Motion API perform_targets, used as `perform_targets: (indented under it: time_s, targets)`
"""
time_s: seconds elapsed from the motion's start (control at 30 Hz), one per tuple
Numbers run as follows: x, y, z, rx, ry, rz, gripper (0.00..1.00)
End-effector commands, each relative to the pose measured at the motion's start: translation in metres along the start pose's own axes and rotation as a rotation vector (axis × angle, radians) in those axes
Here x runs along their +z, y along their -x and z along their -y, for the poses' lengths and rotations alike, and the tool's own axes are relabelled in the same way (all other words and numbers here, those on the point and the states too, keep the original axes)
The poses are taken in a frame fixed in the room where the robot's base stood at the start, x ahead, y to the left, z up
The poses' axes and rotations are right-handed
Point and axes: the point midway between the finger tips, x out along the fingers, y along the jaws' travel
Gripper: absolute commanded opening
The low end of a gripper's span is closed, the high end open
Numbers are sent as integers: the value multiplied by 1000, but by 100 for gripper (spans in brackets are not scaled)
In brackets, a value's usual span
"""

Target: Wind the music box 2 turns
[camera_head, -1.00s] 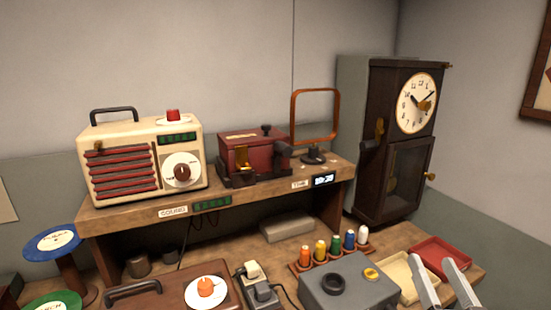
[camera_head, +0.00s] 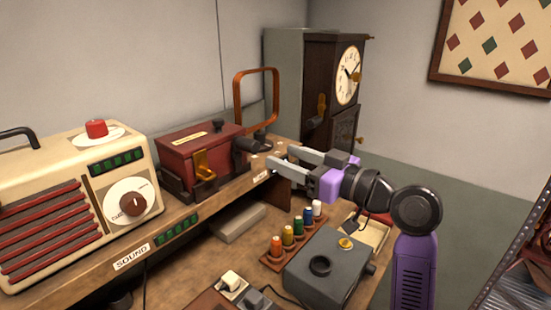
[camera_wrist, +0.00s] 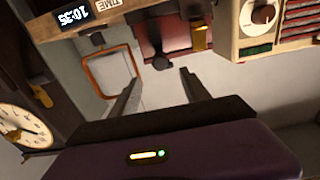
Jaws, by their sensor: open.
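The music box is probably the dark red box (camera_head: 200,150) on the raised wooden shelf, with a brass piece on its front and a small black knob on top. A dark winding knob (camera_head: 247,144) sticks out of its right side. In the wrist view, which is upside down, the red box (camera_wrist: 182,32) is at the top, with the dark knob (camera_wrist: 160,61) before it. My gripper (camera_head: 267,157) is open and empty. Its fingertips point at the knob from the right, a little apart from it; in the wrist view the knob lies between the finger lines (camera_wrist: 161,76).
A cream radio (camera_head: 75,200) stands left of the box. An orange-framed stand (camera_head: 236,98) is close behind the knob, and a tall dark clock (camera_head: 325,80) is behind my gripper. Colored spools (camera_head: 289,237) and a grey box (camera_head: 325,275) are below on the bench.

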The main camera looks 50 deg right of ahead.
Motion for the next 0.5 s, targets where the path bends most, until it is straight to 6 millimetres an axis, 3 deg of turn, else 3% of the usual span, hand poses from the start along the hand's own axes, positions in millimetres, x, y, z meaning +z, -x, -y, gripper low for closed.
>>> perform_targets:
  time_s: [0.27, 0.5]
  targets:
    - [4, -12, 1, -7, 14, 15, 55]
    - [4, -37, 2, -6, 13, 14, 55]
